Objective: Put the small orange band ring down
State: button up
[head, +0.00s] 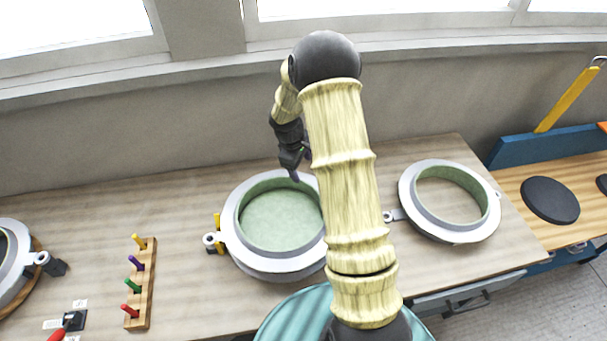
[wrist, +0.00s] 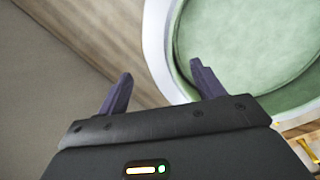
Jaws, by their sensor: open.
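I cannot make out a small orange band ring in either view. My gripper (wrist: 160,78) is open, with its two dark purple fingers apart and nothing between them. In the head view my gripper (head: 298,176) hangs over the back rim of the middle round mould (head: 232,242), partly hidden by my arm. This mould has a pale grey rim and a green inside. In the wrist view the mould (wrist: 157,40) lies beyond and to the right of the fingers.
A wooden rack (head: 144,300) with several coloured pegs stands left of the middle mould. A second ring-shaped mould (head: 463,236) lies to the right. A yellow clamp handle (head: 217,222) is at the middle mould's left side. The wall runs close behind the bench.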

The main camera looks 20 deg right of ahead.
jog(key=v, duration=0.5)
jog(key=shift+w+r+b, duration=0.1)
jog(key=shift+b, duration=0.25)
jog(key=shift+s+a+r, duration=0.1)
jog(key=shift+s, duration=0.15)
jog(key=s+a+r+m+y, duration=0.1)
jog(key=s+a+r+m, duration=0.1)
jog(key=s, duration=0.5)
jog(key=s+a+r+m+t, duration=0.1)
jog(key=s+a+r+m, duration=0.2)
jog(key=s, duration=0.4)
jog(key=s+a+r+m+t+y, duration=0.1)
jog(key=s+a+r+m, duration=0.1)
jog(key=s, duration=0.5)
jog(key=shift+s+a+r+m+y, duration=0.2)
jog(key=shift+a+m+y, duration=0.1)
jog(key=shift+a+m, duration=0.45)
